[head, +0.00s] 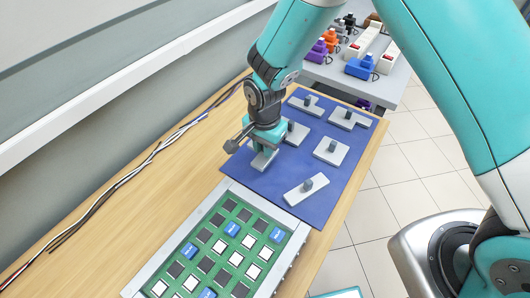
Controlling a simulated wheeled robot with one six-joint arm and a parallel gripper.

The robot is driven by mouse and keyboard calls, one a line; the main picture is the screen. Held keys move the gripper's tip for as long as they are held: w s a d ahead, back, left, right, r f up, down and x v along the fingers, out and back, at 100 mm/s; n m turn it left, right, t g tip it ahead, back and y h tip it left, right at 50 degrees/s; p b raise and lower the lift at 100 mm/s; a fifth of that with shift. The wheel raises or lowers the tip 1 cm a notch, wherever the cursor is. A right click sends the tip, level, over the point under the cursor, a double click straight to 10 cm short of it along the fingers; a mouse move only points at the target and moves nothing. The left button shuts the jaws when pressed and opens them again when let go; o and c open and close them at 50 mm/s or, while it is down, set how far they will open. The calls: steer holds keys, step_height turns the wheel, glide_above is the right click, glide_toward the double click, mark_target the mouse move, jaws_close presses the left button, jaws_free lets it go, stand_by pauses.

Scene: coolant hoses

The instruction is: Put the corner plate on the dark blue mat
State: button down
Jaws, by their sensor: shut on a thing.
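The dark blue mat (329,191) lies on the wooden table and carries several light grey plates with dark round knobs. My gripper (265,149) is at the left part of the mat, pointing down and shut on a light grey plate (261,162). Only part of this plate shows below the fingers, so its full outline is hidden and I cannot tell for sure that it is the corner plate. It is low over the mat, near its left edge; I cannot tell whether it touches.
Plates stand close by: one right behind the gripper (298,134), one squarish (331,151), one long (306,189), one stepped (349,119), one at the back (305,105). A green board (222,247) with blue tiles lies in front. Cables (130,177) run along the wall.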

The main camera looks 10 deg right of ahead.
steer(key=shift+f, duration=1.8)
steer(key=shift+f, duration=0.1)
steer(key=c, duration=1.1)
jaws_free()
steer(key=shift+o, duration=0.2)
